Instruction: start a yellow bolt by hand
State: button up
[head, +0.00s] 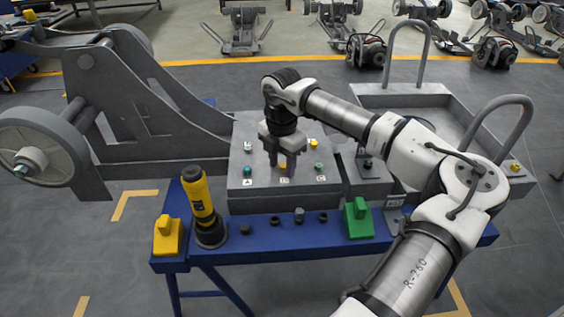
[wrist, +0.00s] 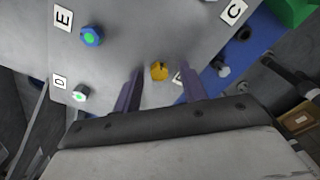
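A yellow bolt (head: 283,166) shows low between the fingers of my gripper (head: 283,168), on the grey block (head: 236,160) behind a small label. In the wrist view the yellow bolt (wrist: 159,71) lies between the two fingertips (wrist: 161,74), with a visible gap on both sides. My gripper is open and points down; how far the tips reach beside the bolt cannot be told. The label near the bolt is partly hidden by a finger. Another yellow bolt (head: 313,143) sits farther back on the block.
A blue bolt (head: 247,171) at A and a green one (head: 320,167) at C flank the bolt. A yellow-black tool (head: 200,200), a yellow block (head: 168,236) and a green block (head: 358,218) stand on the blue bench (head: 290,237). A grey tray (head: 400,92) stands behind right.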

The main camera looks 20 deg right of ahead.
notch_tip(320, 180, up, 14)
dwell(0.6)
jog(key=shift+f, duration=0.1)
